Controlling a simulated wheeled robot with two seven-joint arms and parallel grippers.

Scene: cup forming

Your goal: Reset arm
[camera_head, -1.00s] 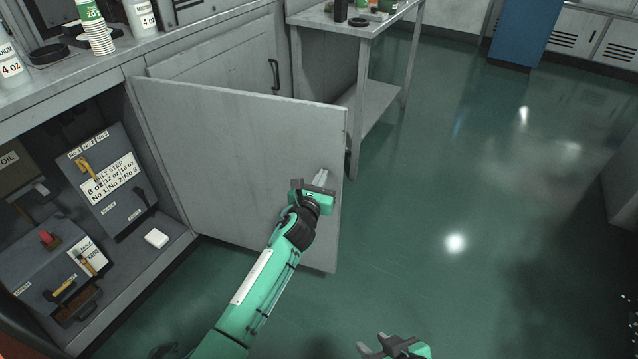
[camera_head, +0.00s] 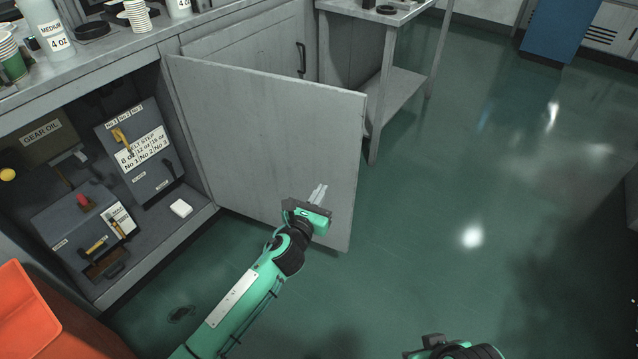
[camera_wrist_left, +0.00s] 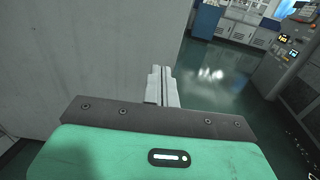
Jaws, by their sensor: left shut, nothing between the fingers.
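My left gripper (camera_head: 318,194) is shut and empty, its fingers pressed together. In the head view it shows in front of the open grey cabinet door (camera_head: 265,140), near the door's lower free edge. In the left wrist view its shut fingers (camera_wrist_left: 161,86) point forward, with the door's grey face (camera_wrist_left: 90,60) filling the left side. I cannot tell whether the fingers touch the door. My right gripper (camera_head: 432,345) shows only in part at the bottom edge of the head view; its fingertips are not clear.
The open cabinet at left holds a belt-step panel (camera_head: 140,150), a box marked gear oil (camera_head: 42,138) and a white block (camera_head: 181,208). Cups (camera_head: 138,14) stand on the counter above. An orange object (camera_head: 45,315) is at lower left. Green floor (camera_head: 440,190) is clear at right.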

